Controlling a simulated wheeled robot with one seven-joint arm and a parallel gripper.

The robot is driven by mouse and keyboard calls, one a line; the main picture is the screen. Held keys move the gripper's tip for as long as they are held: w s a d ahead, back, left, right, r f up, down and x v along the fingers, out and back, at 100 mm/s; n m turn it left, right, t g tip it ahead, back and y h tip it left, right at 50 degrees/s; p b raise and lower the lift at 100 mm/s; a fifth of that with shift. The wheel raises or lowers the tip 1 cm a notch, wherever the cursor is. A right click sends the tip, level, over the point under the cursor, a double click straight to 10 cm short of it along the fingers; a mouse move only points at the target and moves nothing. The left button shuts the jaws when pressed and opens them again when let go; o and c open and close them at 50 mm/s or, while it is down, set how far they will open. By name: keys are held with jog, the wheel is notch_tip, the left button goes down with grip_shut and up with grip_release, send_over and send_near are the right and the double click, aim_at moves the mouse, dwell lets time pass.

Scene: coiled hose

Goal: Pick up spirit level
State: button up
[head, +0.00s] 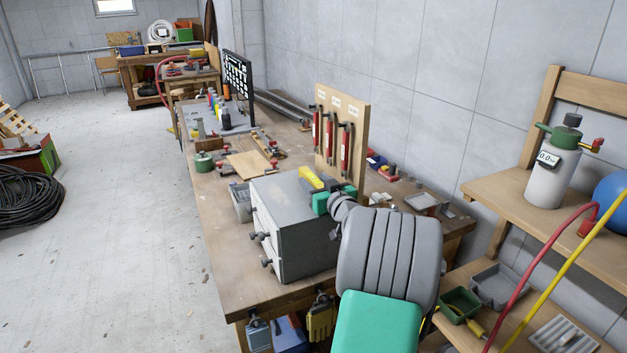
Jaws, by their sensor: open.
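A small yellow bar (310,177), which looks like the spirit level, lies at the top of a grey metal drawer box (291,248) on the long workbench. My gripper (325,184) is open at the near right end of this bar, just above the box top. The gripper is small in view, and my own wrist partly hides it. I cannot tell whether its fingers are around the bar or only beside it.
A wooden board (342,135) with red-handled tools stands upright behind the box. Clamps and a flat wooden piece (250,165) lie farther along the workbench (228,262). A shelf (510,195) with a grey canister (551,178) is at right. The floor at left is mostly clear.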

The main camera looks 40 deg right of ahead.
jog(key=shift+s, duration=0.1)
grip_shut()
dwell(0.4)
